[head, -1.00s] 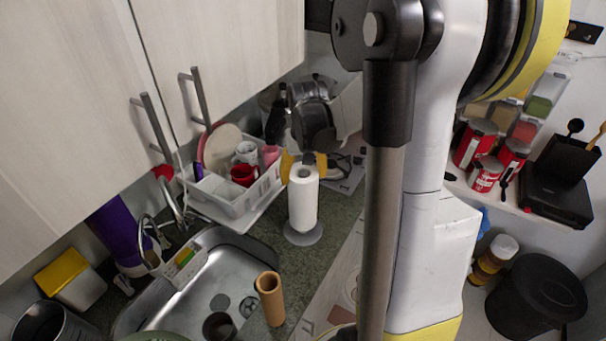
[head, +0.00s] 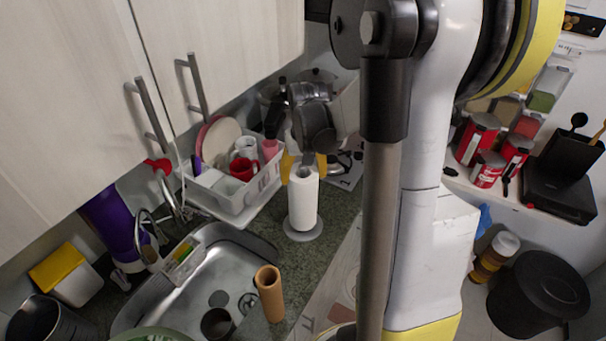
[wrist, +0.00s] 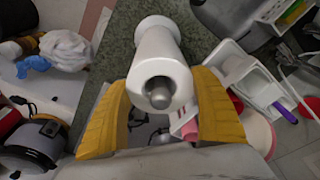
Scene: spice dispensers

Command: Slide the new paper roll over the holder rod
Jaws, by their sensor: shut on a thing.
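The white paper roll (head: 303,203) stands upright over the holder's round grey base (head: 303,233) on the dark green counter. In the wrist view I look down its length (wrist: 160,60). The grey tip of the holder rod (wrist: 159,94) shows in the hole at its near end, so the roll is around the rod. My gripper (head: 305,168) is at the top of the roll, and its yellow fingers (wrist: 163,110) are shut on it from both sides. Whether the roll's lower end touches the base is hard to tell.
A brown cardboard tube (head: 269,293) stands by the sink (head: 190,290). A white dish rack (head: 232,196) with cups and plates is close left of the roll. Cabinet doors (head: 70,90) overhang at the left. Red cans (head: 478,140) stand on a shelf at the right.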

